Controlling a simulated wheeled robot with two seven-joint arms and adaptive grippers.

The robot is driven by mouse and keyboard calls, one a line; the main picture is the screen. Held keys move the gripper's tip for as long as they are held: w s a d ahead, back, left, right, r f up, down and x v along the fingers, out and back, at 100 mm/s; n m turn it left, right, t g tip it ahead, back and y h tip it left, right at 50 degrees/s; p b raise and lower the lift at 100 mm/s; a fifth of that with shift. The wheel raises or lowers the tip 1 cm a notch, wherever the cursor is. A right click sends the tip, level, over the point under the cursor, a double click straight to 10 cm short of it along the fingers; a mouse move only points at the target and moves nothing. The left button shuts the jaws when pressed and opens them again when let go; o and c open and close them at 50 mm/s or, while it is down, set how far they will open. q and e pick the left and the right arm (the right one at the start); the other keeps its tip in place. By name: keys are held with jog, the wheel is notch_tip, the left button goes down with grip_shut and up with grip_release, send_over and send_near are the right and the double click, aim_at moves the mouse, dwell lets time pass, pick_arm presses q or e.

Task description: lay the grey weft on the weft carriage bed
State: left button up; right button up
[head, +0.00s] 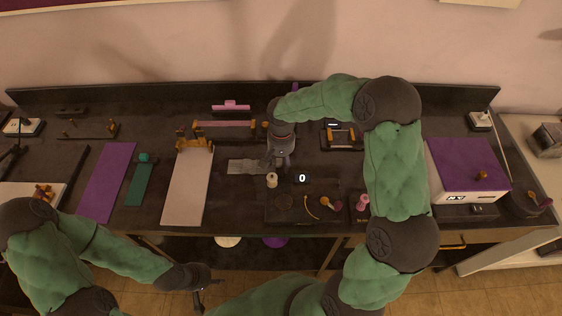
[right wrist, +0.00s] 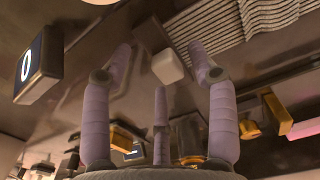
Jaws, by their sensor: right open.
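The grey weft (head: 243,166) is a flat, ribbed grey strip lying on the dark table, left of my right gripper. In the right wrist view the weft (right wrist: 240,22) shows at the top, beyond the fingertips and apart from them. My right gripper (head: 276,163) points down over the table; its purple fingers (right wrist: 165,70) are spread, with nothing gripped. A small pale block (right wrist: 168,67) shows between the fingers, apart from them. My left gripper (head: 201,297) hangs low in front of the table; its fingers are too small to read. I cannot tell which fixture is the weft carriage bed.
A pale board (head: 187,190) with an orange-brown fixture (head: 195,145) at its far end lies left of the weft. A pink-barred frame (head: 225,124) stands behind.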

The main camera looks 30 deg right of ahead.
notch_tip(320, 180, up, 10)
jog(key=p, duration=0.2)
jog(key=shift+r, duration=0.15)
jog(key=shift+o, duration=0.6)
jog(key=shift+r, duration=0.15)
jog(key=f, duration=0.6)
jog(key=shift+s+f, duration=0.2)
jog(key=shift+f, duration=0.1)
jog(key=f, duration=0.1)
jog(key=f+b, duration=0.1)
jog(key=f, duration=0.3)
jog(key=shift+w+d+b, duration=0.1)
jog(key=shift+w+b, duration=0.25)
jog(key=shift+w, duration=0.05)
jog(key=c, duration=1.3)
